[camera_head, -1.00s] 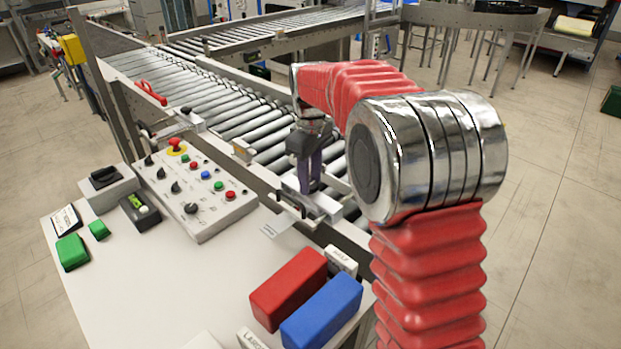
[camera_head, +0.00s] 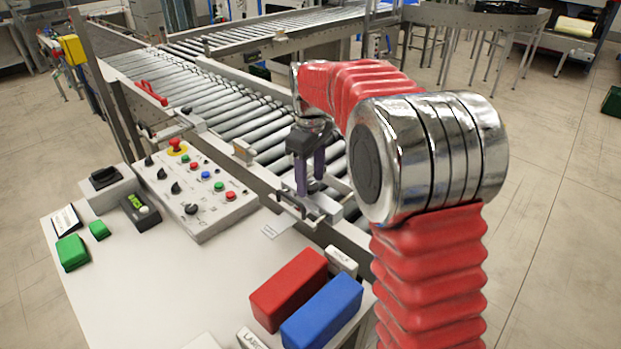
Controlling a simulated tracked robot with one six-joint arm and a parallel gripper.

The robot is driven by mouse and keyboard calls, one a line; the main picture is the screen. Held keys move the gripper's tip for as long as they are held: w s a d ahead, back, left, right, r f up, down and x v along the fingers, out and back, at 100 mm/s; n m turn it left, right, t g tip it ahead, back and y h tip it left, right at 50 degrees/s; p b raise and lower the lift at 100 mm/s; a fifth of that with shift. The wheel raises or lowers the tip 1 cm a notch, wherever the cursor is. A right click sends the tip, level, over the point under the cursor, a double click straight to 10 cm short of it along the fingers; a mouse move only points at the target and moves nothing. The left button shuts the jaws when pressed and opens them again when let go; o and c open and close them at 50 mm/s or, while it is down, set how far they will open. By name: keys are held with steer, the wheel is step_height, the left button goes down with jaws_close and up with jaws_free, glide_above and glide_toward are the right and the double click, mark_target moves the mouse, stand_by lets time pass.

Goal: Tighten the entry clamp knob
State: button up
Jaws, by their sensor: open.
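My gripper (camera_head: 310,185) has dark purple fingers, apart and pointing down, over the near rail of the roller conveyor. Its tips are at a grey metal clamp block (camera_head: 326,204) with a dark bar handle (camera_head: 290,205) on its near side. I see no object between the fingers; whether they touch the block I cannot tell. A second clamp-like fitting (camera_head: 182,128) with a small dark knob (camera_head: 146,133) sits farther left along the same rail. No label shows which is the entry clamp. Any knob between my fingers is hidden or too small to see.
A control panel (camera_head: 205,212) with knobs and buttons stands on the white table (camera_head: 200,275) left of the gripper. A red block (camera_head: 288,288) and a blue block (camera_head: 322,312) lie near the front. The rollers (camera_head: 235,112) are bare; a red handle (camera_head: 150,93) is on the far-left rail.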

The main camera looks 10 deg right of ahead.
step_height(320, 180, up, 13)
steer(key=shift+r, duration=0.2)
stand_by(0.4)
steer(key=m, duration=0.3)
glide_above(309, 182)
step_height(309, 182, down, 4)
steer(key=s+f+m+t, duration=0.1)
steer(key=s+f, duration=0.1)
steer(key=s, duration=0.1)
steer(key=s+f+m+t, duration=0.1)
steer(key=s, duration=0.8)
steer(key=s+f+m+t, duration=0.1)
steer(key=s+f+m, duration=0.1)
steer(key=s, duration=0.7)
steer(key=s+d+f+m+t, duration=0.1)
steer(key=s+f, duration=0.1)
steer(key=s, duration=0.7)
steer(key=shift+s+m+t, duration=0.3)
steer(key=shift+s+m, duration=0.1)
steer(key=shift+s+r, duration=0.15)
steer(key=shift+s, duration=0.2)
steer(key=shift+s+r+t, duration=0.25)
steer(key=shift+r+t, duration=0.25)
steer(key=shift+r, duration=0.35)
